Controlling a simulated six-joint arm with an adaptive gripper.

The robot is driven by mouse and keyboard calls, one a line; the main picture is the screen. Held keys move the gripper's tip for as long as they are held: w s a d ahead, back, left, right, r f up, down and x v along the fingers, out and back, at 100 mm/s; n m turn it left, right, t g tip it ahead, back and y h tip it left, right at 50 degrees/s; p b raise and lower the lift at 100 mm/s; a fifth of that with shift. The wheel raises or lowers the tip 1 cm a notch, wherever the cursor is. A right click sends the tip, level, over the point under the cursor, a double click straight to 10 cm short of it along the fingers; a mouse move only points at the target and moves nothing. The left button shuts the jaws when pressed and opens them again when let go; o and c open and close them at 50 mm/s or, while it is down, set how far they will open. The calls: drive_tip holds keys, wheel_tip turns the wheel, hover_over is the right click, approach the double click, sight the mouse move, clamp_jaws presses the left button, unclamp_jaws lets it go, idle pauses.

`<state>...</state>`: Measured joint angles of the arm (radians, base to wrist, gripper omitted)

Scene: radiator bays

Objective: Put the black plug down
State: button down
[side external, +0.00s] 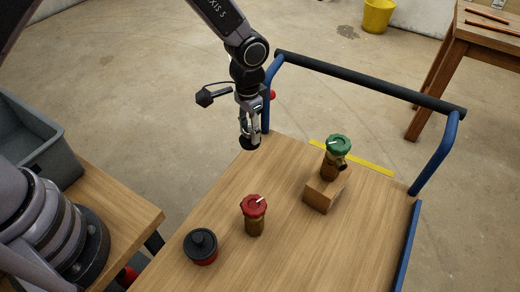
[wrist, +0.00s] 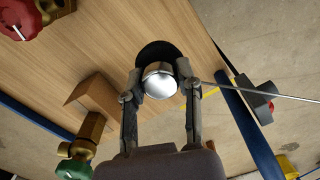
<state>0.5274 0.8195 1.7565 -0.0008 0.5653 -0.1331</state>
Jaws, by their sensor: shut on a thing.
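My gripper (side external: 250,131) is shut on the black plug (side external: 250,144), near the far left corner of the wooden trolley top (side external: 310,238). In the wrist view my gripper (wrist: 158,80) has its two fingers on either side of the plug's shiny metal part. The plug's wide black disc (wrist: 152,49) shows beyond that part, over the wood close to the edge. The plug looks upright in the side view. I cannot tell whether it touches the wood.
A red-knobbed brass valve (side external: 254,215) and a black-and-red round piece (side external: 201,246) stand at the near left. A green-knobbed brass valve (side external: 336,157) is on a wooden block (side external: 322,196) to the right. Blue rails (side external: 433,160) border the trolley. The front right wood is clear.

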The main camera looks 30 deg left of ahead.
drive_tip(key=w+d+f, duration=0.1)
drive_tip(key=w+f, duration=0.1)
drive_tip(key=w+d+f, duration=0.3)
drive_tip(key=w+f, duration=0.2)
drive_tip(key=shift+d+f, duration=0.1)
drive_tip(key=shift+d, duration=0.05)
drive_tip(key=shift+w+f, duration=0.15)
drive_tip(key=shift+f, duration=1.55)
drive_tip(key=c, duration=0.8)
unclamp_jaws()
drive_tip(key=shift+f, duration=0.15)
drive_tip(key=shift+o, duration=0.2)
